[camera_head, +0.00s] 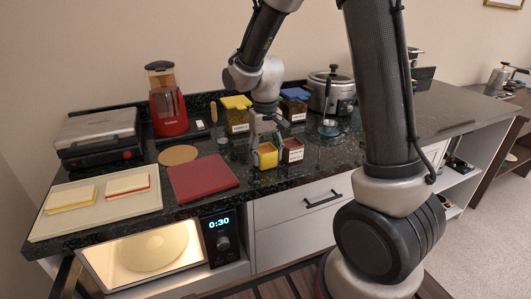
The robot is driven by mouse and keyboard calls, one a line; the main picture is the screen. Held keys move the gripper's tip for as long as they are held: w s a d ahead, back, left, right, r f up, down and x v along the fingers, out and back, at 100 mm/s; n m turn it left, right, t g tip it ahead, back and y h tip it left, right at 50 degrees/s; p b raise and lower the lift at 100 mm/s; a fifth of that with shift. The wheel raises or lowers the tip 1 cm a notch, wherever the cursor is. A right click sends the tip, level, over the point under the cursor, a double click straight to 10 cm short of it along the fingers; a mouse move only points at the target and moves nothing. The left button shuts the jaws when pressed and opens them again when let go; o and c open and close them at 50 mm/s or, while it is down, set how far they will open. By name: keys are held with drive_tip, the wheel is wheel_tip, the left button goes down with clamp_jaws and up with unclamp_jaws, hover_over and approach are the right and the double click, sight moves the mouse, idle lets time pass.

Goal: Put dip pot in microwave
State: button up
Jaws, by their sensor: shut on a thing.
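A small square pot with yellow contents (266,160) stands on the dark counter, with my gripper (266,146) right over it and its fingers at the pot's sides. The gripper appears shut on this pot; the fingertips are small and partly hard to make out. A similar pot with dark red contents and a white label (293,155) stands close beside it on the right. The microwave (205,233) sits below the counter at the lower left. Its door (66,279) is open, and its lit inside shows a round turntable (154,250). Its display reads 0:30.
A dark red board (203,178), a round cork mat (178,155) and a tray with sandwiches (100,222) lie left of the pots.

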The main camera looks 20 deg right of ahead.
drive_tip(key=shift+f, duration=0.15)
drive_tip(key=o, duration=0.9)
